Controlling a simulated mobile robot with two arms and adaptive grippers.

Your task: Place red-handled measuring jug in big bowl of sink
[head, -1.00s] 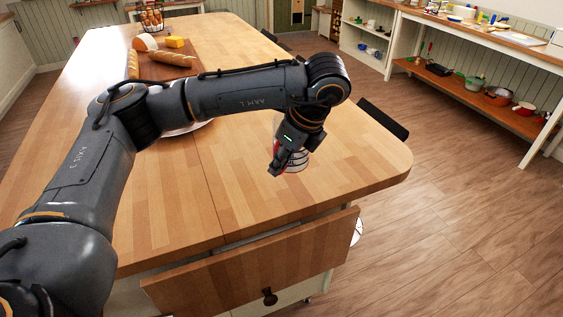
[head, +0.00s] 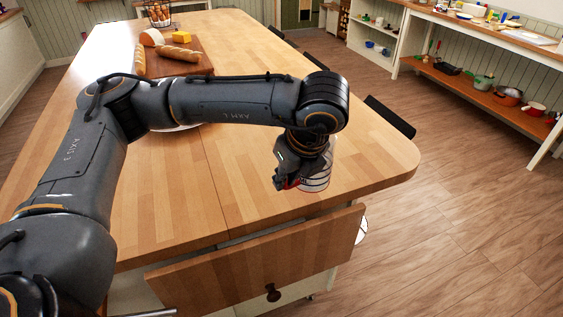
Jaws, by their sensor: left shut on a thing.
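The measuring jug (head: 318,181) is clear with red markings and a red handle part, near the right front end of the wooden island (head: 240,185). My left gripper (head: 287,183) is shut on the jug at its red handle side. The gripper hides part of the jug. I cannot tell whether the jug touches the island top or is slightly above it. My right gripper is not in view. No sink is in view.
A board with bread (head: 181,53) and cheese lies at the island's far end, near a wire basket (head: 158,13). A plate shows partly behind my arm. A front drawer (head: 262,255) stands open. Black stool backs (head: 390,117) line the right edge. Shelves with pans stand far right.

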